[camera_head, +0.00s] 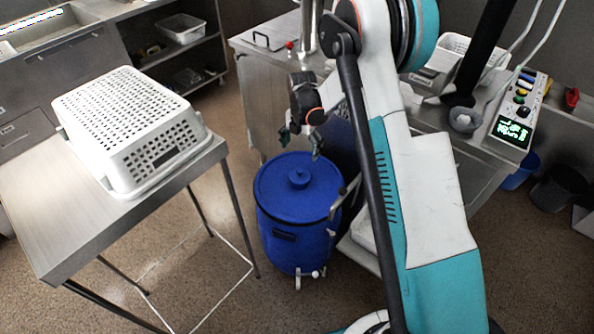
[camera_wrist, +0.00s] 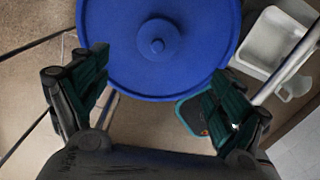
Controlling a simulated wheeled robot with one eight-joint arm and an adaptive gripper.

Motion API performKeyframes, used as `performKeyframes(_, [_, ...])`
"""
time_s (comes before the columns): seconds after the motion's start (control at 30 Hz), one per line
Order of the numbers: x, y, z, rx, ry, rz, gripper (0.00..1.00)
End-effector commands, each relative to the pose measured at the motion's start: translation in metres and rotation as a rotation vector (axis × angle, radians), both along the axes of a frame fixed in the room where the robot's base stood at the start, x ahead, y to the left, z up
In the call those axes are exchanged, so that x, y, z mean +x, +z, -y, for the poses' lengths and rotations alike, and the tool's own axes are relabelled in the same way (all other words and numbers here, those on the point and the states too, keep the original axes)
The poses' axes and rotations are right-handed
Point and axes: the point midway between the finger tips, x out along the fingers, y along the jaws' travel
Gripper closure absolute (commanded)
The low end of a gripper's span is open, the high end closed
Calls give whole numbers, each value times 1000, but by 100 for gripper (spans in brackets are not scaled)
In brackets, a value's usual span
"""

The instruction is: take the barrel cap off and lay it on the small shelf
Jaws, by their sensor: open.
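The blue barrel (camera_head: 292,240) stands upright on the floor between the left table and the right-hand bench. Its round blue cap (camera_head: 275,180) with a small central knob (camera_head: 299,177) sits on top. In the wrist view the cap (camera_wrist: 120,60) fills the top middle, with its knob (camera_wrist: 157,46) above the gap between my fingers. My gripper (camera_wrist: 158,95) is open and empty, its fingers spread wide. In the head view my gripper (camera_head: 300,143) hangs above the cap, apart from it. I cannot tell which surface is the small shelf.
A white perforated basket (camera_head: 165,160) lies upside down on the steel table (camera_head: 50,225) at left. A steel bench (camera_head: 270,75) stands behind the barrel. A control box (camera_head: 515,115) sits on the right counter. The table's left part is bare.

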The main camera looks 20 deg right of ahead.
Motion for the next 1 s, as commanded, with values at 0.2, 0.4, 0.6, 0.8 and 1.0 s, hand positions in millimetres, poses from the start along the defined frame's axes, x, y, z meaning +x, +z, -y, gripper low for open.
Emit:
performKeyframes(0.2, [0, -35, 0, 1, 8, -2, 11])
performKeyframes(0.4, [0, -71, -1, 0, 6, -1, 11])
performKeyframes(0.6, [0, -86, -1, 0, 6, -1, 11])
performKeyframes(0.8, [-1, -99, -3, 0, 6, -1, 11])
performKeyframes(1.0, [-1, -128, -7, 0, 5, -1, 11])
